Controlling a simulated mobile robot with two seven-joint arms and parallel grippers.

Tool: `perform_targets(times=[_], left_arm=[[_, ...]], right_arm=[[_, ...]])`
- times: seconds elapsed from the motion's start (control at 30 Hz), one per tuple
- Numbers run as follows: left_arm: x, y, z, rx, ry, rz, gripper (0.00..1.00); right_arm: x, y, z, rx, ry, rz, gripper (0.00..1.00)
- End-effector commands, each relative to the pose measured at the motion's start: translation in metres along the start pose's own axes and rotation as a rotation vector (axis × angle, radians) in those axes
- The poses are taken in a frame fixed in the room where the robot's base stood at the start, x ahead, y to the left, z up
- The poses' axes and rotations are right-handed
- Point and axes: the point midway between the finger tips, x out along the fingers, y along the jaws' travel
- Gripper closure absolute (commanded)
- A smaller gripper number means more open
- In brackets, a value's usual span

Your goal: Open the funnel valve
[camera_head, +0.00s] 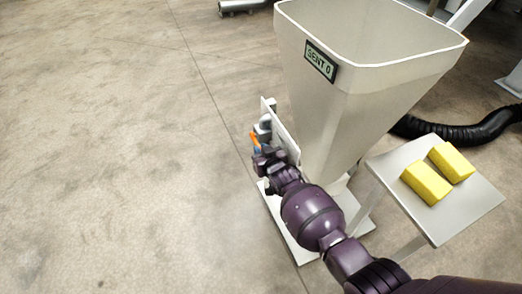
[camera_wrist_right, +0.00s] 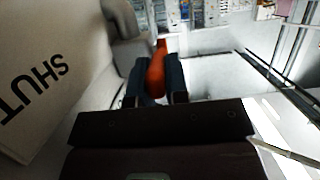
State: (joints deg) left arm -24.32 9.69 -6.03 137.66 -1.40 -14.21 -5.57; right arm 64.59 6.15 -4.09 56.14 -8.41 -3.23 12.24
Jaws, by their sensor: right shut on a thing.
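The funnel (camera_head: 360,90) is a large cream hopper with a "SENT 0" label, standing right of centre in the head view. The orange valve handle (camera_head: 254,140) shows at the funnel's left side. In the right wrist view the orange handle (camera_wrist_right: 156,72) sits between the two dark fingers. My right gripper (camera_head: 260,158) is at the handle and shut on it; in the right wrist view the gripper (camera_wrist_right: 157,90) has a finger on each side of it. A panel (camera_wrist_right: 45,80) reading "SHUT" is beside it at the left. My left gripper is not in view.
A small pale table (camera_head: 465,205) with two yellow blocks (camera_head: 427,184) stands right of the funnel. A black ribbed hose (camera_head: 465,130) lies behind it. The floor (camera_head: 110,150) on the left is clear.

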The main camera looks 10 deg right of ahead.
Motion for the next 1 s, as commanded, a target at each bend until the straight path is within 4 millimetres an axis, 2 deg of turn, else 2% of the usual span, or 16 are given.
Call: perform_targets(times=[0.03,0.2,0.5,1.0], left_arm=[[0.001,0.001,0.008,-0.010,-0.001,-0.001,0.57],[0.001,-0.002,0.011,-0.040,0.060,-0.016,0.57],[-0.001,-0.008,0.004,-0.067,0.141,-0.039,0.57],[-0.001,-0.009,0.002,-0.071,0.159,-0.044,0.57]], right_arm=[[0.001,-0.002,0.016,0.006,0.018,-0.001,1.00],[0.004,-0.002,0.024,0.005,0.128,-0.001,1.00],[0.010,-0.001,0.026,0.002,0.296,0.000,1.00],[0.017,0.000,0.032,0.001,0.457,0.000,1.00]])
